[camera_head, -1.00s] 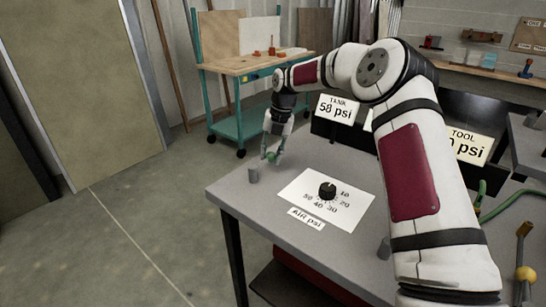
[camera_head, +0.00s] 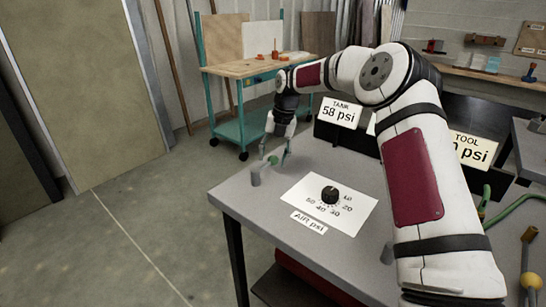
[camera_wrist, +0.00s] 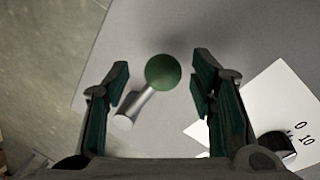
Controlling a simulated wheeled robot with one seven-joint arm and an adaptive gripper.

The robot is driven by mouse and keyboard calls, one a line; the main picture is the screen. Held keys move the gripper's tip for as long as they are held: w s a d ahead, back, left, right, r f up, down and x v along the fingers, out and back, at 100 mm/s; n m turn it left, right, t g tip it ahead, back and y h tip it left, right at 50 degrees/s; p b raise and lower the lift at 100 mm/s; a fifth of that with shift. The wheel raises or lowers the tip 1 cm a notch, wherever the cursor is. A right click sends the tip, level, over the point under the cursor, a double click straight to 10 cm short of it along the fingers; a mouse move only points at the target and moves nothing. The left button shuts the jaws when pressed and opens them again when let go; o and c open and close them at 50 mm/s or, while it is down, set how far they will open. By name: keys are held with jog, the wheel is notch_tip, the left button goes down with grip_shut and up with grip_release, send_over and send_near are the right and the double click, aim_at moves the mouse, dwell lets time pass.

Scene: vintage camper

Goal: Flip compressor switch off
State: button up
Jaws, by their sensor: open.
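The compressor switch is a short lever with a green ball tip (camera_head: 273,160) on a grey round base (camera_head: 256,175), near the far left corner of the grey table. In the head view the lever leans right from its base. My gripper (camera_head: 277,148) is open above the switch. In the wrist view the green ball (camera_wrist: 163,71) lies between the two open fingers of my gripper (camera_wrist: 161,82), with a gap on each side. The lever's metal rod runs down-left to its base (camera_wrist: 123,122). Whether the ball is at fingertip depth is hard to tell.
A black knob (camera_head: 329,194) stands on a white dial sheet (camera_head: 355,210) to the right. A "TANK 58 psi" sign (camera_head: 340,112) stands behind, and a TOOL sign (camera_head: 471,150) is partly hidden by my arm. The grey table's (camera_head: 236,193) left edge is close to the switch.

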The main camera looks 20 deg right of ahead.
notch_tip(320, 180, up, 11)
jog(key=d, duration=0.2)
jog(key=shift+s+r, duration=0.15)
jog(key=shift+s, duration=0.2)
jog(key=s+a+r+m+h, duration=0.1)
jog(key=s+r+m, duration=0.35)
jog(key=s, duration=0.35)
jog(key=s+a+r+m+h, duration=0.1)
jog(key=s+a+r+m, duration=0.15)
jog(key=s+m, duration=0.45)
jog(key=s+a+r+m+h, duration=0.1)
jog(key=s+r+m, duration=0.25)
jog(key=s, duration=0.65)
jog(key=s+d+f+m+y, duration=0.1)
jog(key=s+f+m, duration=0.3)
jog(key=s+m, duration=0.7)
jog(key=s+d+f+m, duration=0.1)
jog(key=s+f+m, duration=0.35)
jog(key=s, duration=1.15)
notch_tip(320, 180, up, 15)
jog(key=m+t+p, duration=0.1)
jog(key=t+p, duration=0.2)
jog(key=p, duration=1)
jog(key=shift+s+m, duration=0.3)
jog(key=shift+m, duration=0.05)
